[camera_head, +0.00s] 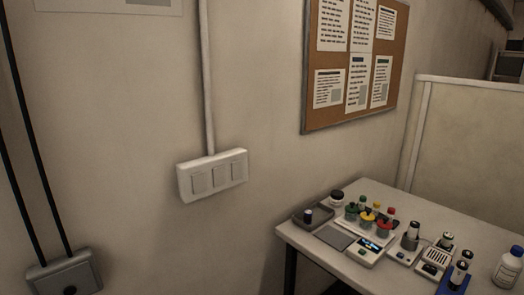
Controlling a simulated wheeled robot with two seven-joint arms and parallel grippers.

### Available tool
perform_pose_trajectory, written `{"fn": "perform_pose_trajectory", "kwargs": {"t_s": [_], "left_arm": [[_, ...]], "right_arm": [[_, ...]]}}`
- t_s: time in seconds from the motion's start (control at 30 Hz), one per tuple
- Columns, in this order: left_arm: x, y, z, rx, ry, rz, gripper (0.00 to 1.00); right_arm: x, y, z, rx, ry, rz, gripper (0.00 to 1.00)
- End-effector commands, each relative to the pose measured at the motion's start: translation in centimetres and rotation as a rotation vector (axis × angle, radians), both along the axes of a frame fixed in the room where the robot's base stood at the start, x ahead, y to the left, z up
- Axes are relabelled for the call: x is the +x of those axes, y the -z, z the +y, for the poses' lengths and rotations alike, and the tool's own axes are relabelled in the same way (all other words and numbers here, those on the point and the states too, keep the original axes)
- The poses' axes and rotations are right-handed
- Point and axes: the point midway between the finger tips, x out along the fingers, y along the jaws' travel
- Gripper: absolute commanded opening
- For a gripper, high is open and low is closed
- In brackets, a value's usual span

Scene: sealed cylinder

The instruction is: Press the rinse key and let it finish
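Several small devices stand on a light table at the lower right. A pale device with a small lit screen (370,246) is near the table's front left edge. Right of it is a white device holding a capped cylinder (405,248). Further right is a white device with a slotted top (435,260). Which of them carries the rinse key is too small to tell. Neither of my grippers is in view.
On the table (458,220) are a grey tray (303,219), bottles with coloured caps (367,216), a blue rack (446,287) with dark-topped cylinders and a white bottle (508,268). A wall switch panel (212,176), noticeboard (312,115) and partition (470,135) stand behind.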

Motion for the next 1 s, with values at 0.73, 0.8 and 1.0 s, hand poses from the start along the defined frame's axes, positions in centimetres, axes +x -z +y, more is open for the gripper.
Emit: {"fn": "perform_pose_trajectory", "kwargs": {"t_s": [0.73,0.8,1.0], "left_arm": [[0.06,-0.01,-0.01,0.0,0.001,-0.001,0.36],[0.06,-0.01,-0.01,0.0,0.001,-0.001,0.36],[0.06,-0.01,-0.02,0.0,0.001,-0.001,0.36]], "right_arm": [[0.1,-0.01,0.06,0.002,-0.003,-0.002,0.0],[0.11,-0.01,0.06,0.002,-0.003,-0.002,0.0],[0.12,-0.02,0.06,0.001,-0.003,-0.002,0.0]]}}
